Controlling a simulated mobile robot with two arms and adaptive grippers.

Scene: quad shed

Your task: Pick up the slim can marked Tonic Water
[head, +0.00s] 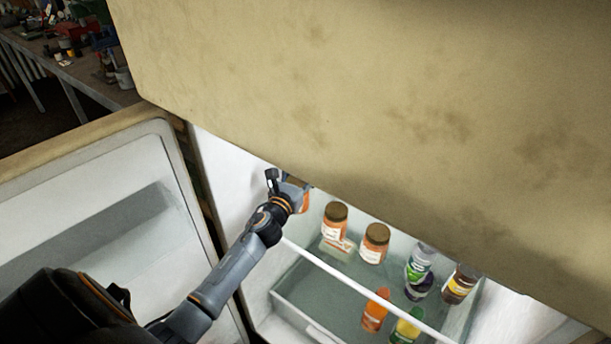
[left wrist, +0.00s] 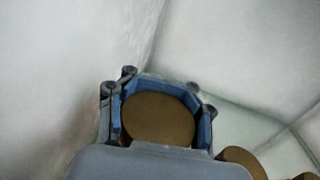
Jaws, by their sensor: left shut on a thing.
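My left gripper (head: 286,190) reaches into the open fridge at its back left. It is shut around a brown-lidded jar with an orange part (head: 305,199). In the left wrist view its round brown lid (left wrist: 158,119) sits between the blue finger pads (left wrist: 160,112). No can marked Tonic Water can be made out. A silver-topped container with a green label (head: 419,264) stands farther right in the fridge, its print too small to read. My right gripper is not in view.
Two brown-lidded jars (head: 335,217) (head: 374,243) stand right of the held one. A dark yellow-labelled container (head: 459,284), an orange bottle (head: 376,309) and a green-yellow bottle (head: 406,328) are farther right. A white rail (head: 330,262) crosses the front. The beige upper body (head: 350,100) overhangs; the door (head: 90,215) stands open left.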

